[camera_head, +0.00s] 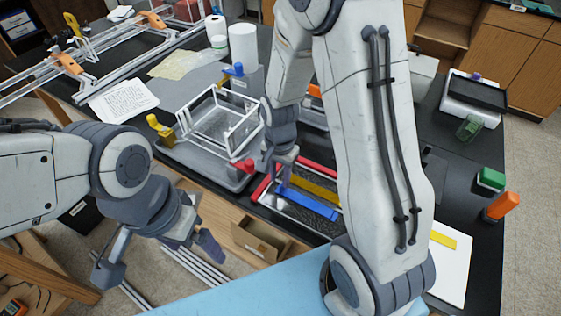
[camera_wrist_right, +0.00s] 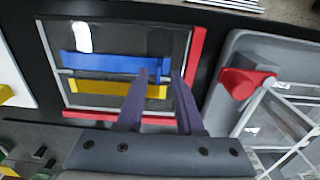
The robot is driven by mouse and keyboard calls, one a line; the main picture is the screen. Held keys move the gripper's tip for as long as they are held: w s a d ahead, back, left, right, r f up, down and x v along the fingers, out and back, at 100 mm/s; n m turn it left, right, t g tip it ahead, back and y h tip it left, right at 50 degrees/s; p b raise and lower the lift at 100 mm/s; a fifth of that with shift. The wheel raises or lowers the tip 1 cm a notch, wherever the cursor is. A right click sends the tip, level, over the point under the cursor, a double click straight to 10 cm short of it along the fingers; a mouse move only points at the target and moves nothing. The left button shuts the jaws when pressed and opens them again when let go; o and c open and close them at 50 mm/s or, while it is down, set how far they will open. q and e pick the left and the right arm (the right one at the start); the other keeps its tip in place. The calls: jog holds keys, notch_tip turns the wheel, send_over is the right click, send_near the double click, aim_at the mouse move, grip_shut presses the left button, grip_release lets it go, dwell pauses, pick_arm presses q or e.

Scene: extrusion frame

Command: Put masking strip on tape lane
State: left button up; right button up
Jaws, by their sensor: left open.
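A blue strip (camera_head: 307,203) lies in a dark tray (camera_head: 268,197) on the bench, beside a yellow strip (camera_head: 314,190). Both strips also show in the right wrist view, blue (camera_wrist_right: 105,65) and yellow (camera_wrist_right: 105,88). I cannot tell which piece is the masking strip or which is the tape lane. My right gripper (camera_wrist_right: 161,75) is over the tray's end, its fingers apart near the ends of both strips; in the head view its tips are partly hidden. My left gripper (camera_head: 207,243) is open and empty, low in front of the bench.
Red bars (camera_head: 318,166) edge the tray. A clear box frame (camera_head: 222,122) stands on a grey base with a red clamp (camera_head: 243,166) and a yellow clamp (camera_head: 160,128). A white sheet with another yellow strip (camera_head: 443,239) lies right. My right arm hides the bench's middle.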

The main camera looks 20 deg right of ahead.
notch_tip(320, 180, up, 7)
jog(key=s+a+r+n, duration=0.3)
jog(key=s+a+n, duration=0.3)
jog(key=s+n, duration=0.3)
jog(key=s+a+r+n+y, duration=0.1)
jog(key=s+a+r+n, duration=0.3)
jog(key=s+a+n, duration=0.2)
jog(key=s+n, duration=0.2)
jog(key=s, duration=0.1)
jog(key=shift+a+n+b, duration=0.15)
jog(key=shift+n+b, duration=0.15)
jog(key=shift+n, duration=0.1)
